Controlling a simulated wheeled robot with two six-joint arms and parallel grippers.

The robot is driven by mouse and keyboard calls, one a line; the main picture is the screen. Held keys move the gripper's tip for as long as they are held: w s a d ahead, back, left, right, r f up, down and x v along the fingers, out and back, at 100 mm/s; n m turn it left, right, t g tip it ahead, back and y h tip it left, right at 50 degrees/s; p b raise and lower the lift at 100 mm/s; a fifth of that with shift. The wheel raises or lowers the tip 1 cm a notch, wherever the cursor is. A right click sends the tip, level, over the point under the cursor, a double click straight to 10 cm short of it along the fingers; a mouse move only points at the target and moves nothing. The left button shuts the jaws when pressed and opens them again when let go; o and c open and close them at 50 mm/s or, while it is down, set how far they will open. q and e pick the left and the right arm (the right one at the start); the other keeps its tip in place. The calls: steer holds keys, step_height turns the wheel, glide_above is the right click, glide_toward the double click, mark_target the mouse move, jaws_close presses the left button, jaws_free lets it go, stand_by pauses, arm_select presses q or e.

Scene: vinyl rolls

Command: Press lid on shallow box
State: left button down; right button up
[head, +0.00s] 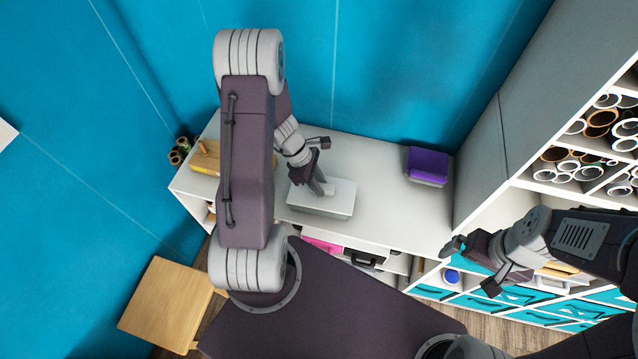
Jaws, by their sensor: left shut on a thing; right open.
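A shallow pale box with a flat white top (338,196) stands on the white counter, below the middle of the picture's back wall. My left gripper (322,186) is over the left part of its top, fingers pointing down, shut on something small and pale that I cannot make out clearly. The fingertips look close to or touching the top; I cannot tell which. Whether the white top is the lid sitting fully down on the box is too small to tell. My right gripper (468,268) is open and empty, off to the right in front of the shelves.
A purple box (428,165) stands on the counter (385,215) to the right. A wooden item (205,158) lies at the counter's left end. Shelves with vinyl rolls (590,140) rise at right. A wooden stool (165,300) stands at lower left. The counter between both boxes is clear.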

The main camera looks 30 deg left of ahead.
arm_select(q)
steer(key=shift+f, duration=0.2)
stand_by(0.6)
steer(key=c, duration=1.1)
jaws_free()
steer(key=shift+c, duration=0.2)
steer(key=o, duration=0.5)
steer(key=shift+r, duration=0.1)
step_height(320, 180, up, 7)
steer(key=p, duration=0.6)
